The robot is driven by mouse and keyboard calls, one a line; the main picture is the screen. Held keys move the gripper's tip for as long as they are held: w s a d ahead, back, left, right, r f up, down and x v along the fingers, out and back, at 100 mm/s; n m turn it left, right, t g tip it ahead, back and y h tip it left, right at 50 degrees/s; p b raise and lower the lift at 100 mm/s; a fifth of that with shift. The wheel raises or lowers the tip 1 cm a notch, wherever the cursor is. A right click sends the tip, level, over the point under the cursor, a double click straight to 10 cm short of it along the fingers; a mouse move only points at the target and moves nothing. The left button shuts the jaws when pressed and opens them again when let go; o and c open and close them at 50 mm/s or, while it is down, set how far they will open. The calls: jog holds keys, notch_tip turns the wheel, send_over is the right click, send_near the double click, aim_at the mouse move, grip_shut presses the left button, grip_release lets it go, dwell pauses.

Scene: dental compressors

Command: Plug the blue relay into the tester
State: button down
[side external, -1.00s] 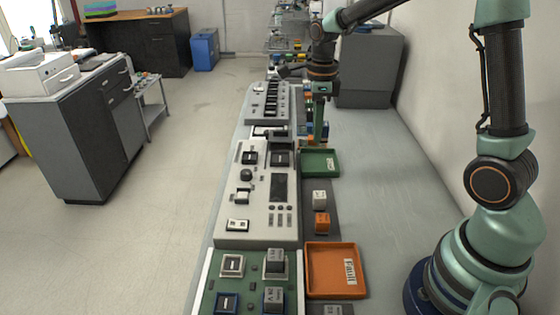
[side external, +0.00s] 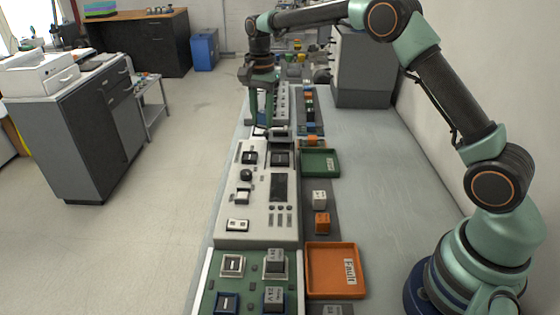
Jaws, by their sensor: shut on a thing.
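My gripper (side external: 260,128) points down over the far end of the pale grey tester (side external: 258,213), left of the relay row. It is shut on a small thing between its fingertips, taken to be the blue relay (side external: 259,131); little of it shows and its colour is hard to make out. I cannot tell whether it touches the tester or hangs just above it. The tester has a dark display, buttons, and dark sockets or parts on its top. A dark part stands on it just right of my fingertips.
A green tray (side external: 320,174) and an orange tray (side external: 309,292) lie right of the tester. A white relay (side external: 319,198) and an orange relay (side external: 322,222) stand between them. A green-based panel (side external: 243,285) with several relays is in front. The bench (side external: 385,200) at right is clear.

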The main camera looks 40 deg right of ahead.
aim_at(251, 160)
jog(key=shift+w+a+f+n, duration=0.5)
jog(key=shift+f+n, duration=0.3)
jog(key=shift+f, duration=0.6)
jog(key=shift+w+a+f+n, duration=0.5)
jog(key=shift+f+n, duration=0.3)
jog(key=shift+f, duration=0.6)
jog(key=shift+w+a+f+n, duration=0.45)
jog(key=shift+f+n, duration=0.35)
jog(key=shift+f, duration=0.6)
jog(key=shift+f, duration=0.9)
jog(key=shift+c, duration=2.3)
grip_release()
jog(key=shift+d, duration=0.1)
jog(key=shift+o, duration=0.4)
jog(key=shift+s+d+f, duration=0.1)
jog(key=shift+f, duration=0.05)
notch_tip(251, 160, up, 7)
jog(key=shift+r, duration=0.2)
